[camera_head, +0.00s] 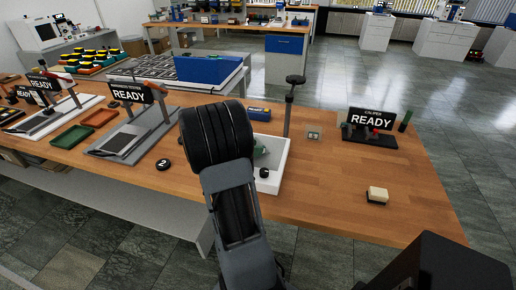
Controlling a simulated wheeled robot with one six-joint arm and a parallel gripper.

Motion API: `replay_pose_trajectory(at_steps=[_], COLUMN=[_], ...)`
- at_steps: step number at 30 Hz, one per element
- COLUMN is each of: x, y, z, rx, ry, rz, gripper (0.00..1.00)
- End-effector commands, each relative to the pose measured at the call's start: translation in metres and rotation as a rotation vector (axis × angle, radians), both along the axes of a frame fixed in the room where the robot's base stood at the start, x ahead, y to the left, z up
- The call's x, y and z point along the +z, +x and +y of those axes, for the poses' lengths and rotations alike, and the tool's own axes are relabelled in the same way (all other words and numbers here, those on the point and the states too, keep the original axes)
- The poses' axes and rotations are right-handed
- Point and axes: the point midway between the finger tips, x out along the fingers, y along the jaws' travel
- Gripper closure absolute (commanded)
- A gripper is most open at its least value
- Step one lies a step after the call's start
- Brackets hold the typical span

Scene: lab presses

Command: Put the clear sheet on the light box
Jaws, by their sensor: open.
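My arm (236,205) rises from the bottom middle and ends in view at a thick black ribbed part over the wooden bench. I see no gripper fingers; they may be hidden behind this part. I cannot make out a clear sheet. I cannot tell which thing is the light box. A white-based device (279,176) with a dark upright post stands just right of my arm, partly hidden by it.
On the bench (330,190) are a grey device (128,140) with a READY sign, red (100,118) and green (70,136) trays, a black puck (163,164), a caliper station (370,134) and a cream block (377,195). The bench's front right is mostly clear.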

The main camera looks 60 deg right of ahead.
Motion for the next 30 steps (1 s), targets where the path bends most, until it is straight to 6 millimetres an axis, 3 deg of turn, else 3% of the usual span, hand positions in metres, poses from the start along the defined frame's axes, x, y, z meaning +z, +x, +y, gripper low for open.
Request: replay_pose_trajectory(at_steps=[12, 25, 28, 30], x=[0.029, 0.038, 0.038, 0.036], y=[0.033, 0.041, 0.036, 0.030], z=[0.063, 0.090, 0.120, 0.154], rx=[0.003, -0.010, -0.052, -0.110], ry=[-0.001, 0.016, 0.076, 0.151], rz=[-0.001, -0.047, -0.214, -0.393], gripper=[0.60, 0.60, 0.60, 0.60])
